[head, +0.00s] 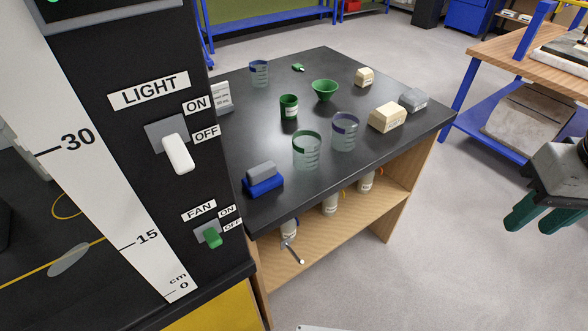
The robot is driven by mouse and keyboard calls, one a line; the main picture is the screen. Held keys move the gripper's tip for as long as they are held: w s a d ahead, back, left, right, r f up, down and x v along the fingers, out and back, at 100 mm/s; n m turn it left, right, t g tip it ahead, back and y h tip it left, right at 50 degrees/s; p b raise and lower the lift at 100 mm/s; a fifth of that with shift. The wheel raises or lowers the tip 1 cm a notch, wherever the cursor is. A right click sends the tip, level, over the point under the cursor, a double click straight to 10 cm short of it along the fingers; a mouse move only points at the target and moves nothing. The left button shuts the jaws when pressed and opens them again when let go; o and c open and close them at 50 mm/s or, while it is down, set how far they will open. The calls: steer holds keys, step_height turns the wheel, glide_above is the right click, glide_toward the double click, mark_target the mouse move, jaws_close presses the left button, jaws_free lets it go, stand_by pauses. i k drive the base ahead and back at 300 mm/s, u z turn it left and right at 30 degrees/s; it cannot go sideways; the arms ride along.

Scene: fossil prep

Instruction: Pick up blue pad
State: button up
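The blue pad (264,187) lies on the black table top (265,208) near its front left corner, in the head view. A grey block (261,171) rests on top of the pad and hides much of its upper face. My gripper (540,222) is at the right edge of the view, over the floor and well apart from the table and the pad. Its two dark green fingers are spread apart with nothing seen between them.
Clear beakers (307,150), a green cup (289,107), a green funnel (325,90) and pale blocks (387,117) stand farther back on the table. A black panel with switches (175,150) rises close to the pad's left. Bottles stand on the shelf below.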

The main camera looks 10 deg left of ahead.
mark_target(263, 178)
steer(key=z, duration=0.05)
steer(key=k, duration=0.3)
steer(key=u, duration=1)
steer(key=k, duration=1.3)
steer(key=z, duration=0.75)
steer(key=i, duration=1.35)
steer(key=u, duration=0.6)
steer(key=i, duration=0.65)
steer(key=u, duration=0.6)
